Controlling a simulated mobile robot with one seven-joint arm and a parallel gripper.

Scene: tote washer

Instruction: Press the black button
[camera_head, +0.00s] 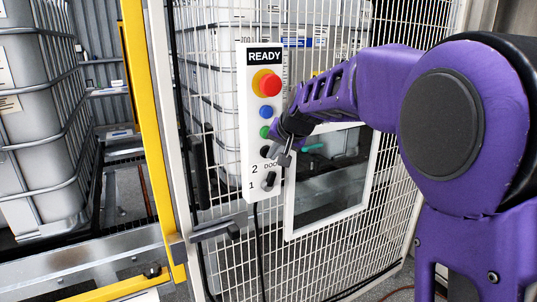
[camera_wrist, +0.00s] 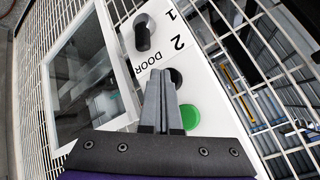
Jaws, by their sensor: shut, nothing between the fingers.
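The black button (camera_head: 265,152) is on the white control panel (camera_head: 248,125), below the green button (camera_head: 265,132). In the wrist view the black button (camera_wrist: 177,76) shows just right of my fingertips, partly hidden by them. My gripper (camera_head: 284,158) is shut and empty, with its tips in front of the panel, close to the black button. In the wrist view my gripper (camera_wrist: 160,72) points at the panel between the green button (camera_wrist: 190,117) and the DOOR lettering. I cannot tell whether the tips touch the button.
A black selector knob (camera_head: 269,180) sits below, by the marks 1 and 2. A blue button (camera_head: 266,112) and a red emergency button (camera_head: 268,83) are above. White mesh fencing (camera_head: 222,180) and a framed window (camera_head: 330,180) surround the panel. A yellow post (camera_head: 146,110) stands left.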

